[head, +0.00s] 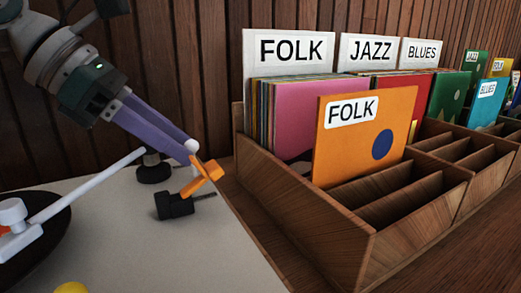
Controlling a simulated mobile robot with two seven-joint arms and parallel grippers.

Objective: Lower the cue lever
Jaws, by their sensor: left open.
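The turntable (110,235) is at the lower left, with a white tonearm (95,178) reaching from a black pivot base (153,170) toward the dark record (55,215). A small orange piece (204,177), which looks like the cue lever, slants up beside the base, above a black block (175,206) with a thin rod. My left gripper (188,151) comes down from the upper left with purple fingers, open. Its tips are just above and left of the orange piece; I cannot tell whether they touch. A small white round part (192,145) shows at the tips. My right gripper is out of view.
A wooden record bin (300,235) stands close on the right, with sleeves and FOLK (290,50), JAZZ (370,52) and BLUES (421,52) dividers. An orange FOLK sleeve (350,160) leans at its front. A yellow object (72,288) shows at the bottom edge.

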